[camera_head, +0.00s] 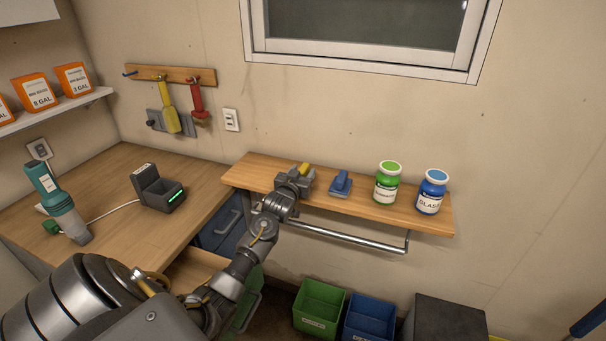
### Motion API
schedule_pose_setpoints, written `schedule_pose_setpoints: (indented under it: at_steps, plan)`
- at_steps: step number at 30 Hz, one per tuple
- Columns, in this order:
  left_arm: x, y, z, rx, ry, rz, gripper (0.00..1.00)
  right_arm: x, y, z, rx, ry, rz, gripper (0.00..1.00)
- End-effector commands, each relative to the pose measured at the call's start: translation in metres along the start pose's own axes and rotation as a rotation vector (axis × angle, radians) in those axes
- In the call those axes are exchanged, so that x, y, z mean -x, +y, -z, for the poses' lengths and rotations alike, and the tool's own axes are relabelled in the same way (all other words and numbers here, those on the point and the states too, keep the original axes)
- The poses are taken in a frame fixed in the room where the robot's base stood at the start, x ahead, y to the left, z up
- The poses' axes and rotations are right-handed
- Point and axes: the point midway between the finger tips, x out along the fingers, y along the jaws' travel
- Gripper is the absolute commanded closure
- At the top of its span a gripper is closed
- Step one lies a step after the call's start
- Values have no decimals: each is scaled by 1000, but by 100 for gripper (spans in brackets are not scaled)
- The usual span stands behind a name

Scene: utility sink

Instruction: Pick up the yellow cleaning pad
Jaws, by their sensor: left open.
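The yellow cleaning pad (305,168) is on the wooden wall shelf (260,170), towards its left part. Only a small yellow piece of it shows above my left gripper (301,174); the rest is hidden behind the gripper. My left gripper is open, reaching over the shelf from the front, with its fingers at the pad. I cannot tell whether the fingers touch the pad. My right gripper is not in view.
On the same shelf, to the right, are a blue pad or brush (341,183), a green-lidded jar (387,183) and a blue-lidded jar (432,192). A metal rail (345,236) runs below the shelf. Green (319,307) and blue (369,319) bins stand below.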

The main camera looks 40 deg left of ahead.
Motion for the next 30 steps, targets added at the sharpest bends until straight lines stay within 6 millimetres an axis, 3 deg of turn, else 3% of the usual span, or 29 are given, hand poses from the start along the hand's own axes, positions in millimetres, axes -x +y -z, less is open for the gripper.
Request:
schedule_pose_setpoints:
  at_steps: [4,11,22,30]
  plan:
    - [-11,0,0,-1,-1,-1,51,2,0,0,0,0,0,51]
    - [-12,1,-1,-1,0,-1,51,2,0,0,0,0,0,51]
    - [-11,0,-1,-1,0,-1,98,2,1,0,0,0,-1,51]
    - [-11,0,0,0,1,0,100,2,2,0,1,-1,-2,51]
